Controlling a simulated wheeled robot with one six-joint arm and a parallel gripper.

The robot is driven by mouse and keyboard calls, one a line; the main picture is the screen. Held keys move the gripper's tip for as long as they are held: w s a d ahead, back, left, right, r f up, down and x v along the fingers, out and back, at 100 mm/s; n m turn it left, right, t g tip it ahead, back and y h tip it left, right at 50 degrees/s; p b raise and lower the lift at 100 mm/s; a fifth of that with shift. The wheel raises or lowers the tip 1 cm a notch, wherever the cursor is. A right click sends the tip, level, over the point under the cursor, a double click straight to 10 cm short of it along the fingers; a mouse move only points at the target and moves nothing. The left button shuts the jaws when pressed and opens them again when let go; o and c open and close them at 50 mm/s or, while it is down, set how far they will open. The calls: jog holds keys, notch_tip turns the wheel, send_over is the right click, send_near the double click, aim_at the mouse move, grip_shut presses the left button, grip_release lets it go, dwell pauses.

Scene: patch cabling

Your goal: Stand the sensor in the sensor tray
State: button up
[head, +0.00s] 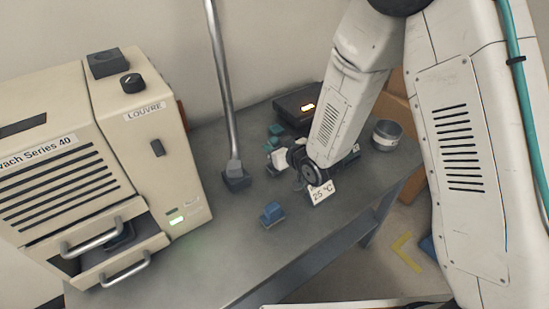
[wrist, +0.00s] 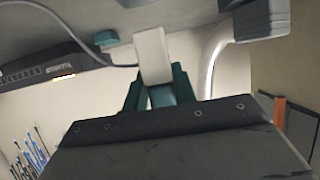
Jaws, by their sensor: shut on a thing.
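My gripper (wrist: 155,90) has teal fingers and is shut on a small white block, which I take to be the sensor (wrist: 152,55). The block sticks out between the fingers in the wrist view. In the head view a small white piece (head: 280,158) shows at the end of my arm, above the grey table; the fingers are mostly hidden there. I cannot surely tell which thing is the sensor tray. An open drawer (head: 122,240) with a dark object in it is low on the cream machine.
The cream machine (head: 150,110) stands at left on the table (head: 215,245). A metal post (head: 224,90), blue block (head: 272,214), 25 °C card (head: 321,192), black box with orange light (head: 300,103) and metal bowl (head: 387,135) stand around. The table's front middle is clear.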

jog(key=shift+f, duration=2.35)
jog(key=shift+f, duration=0.1)
jog(key=o, duration=1)
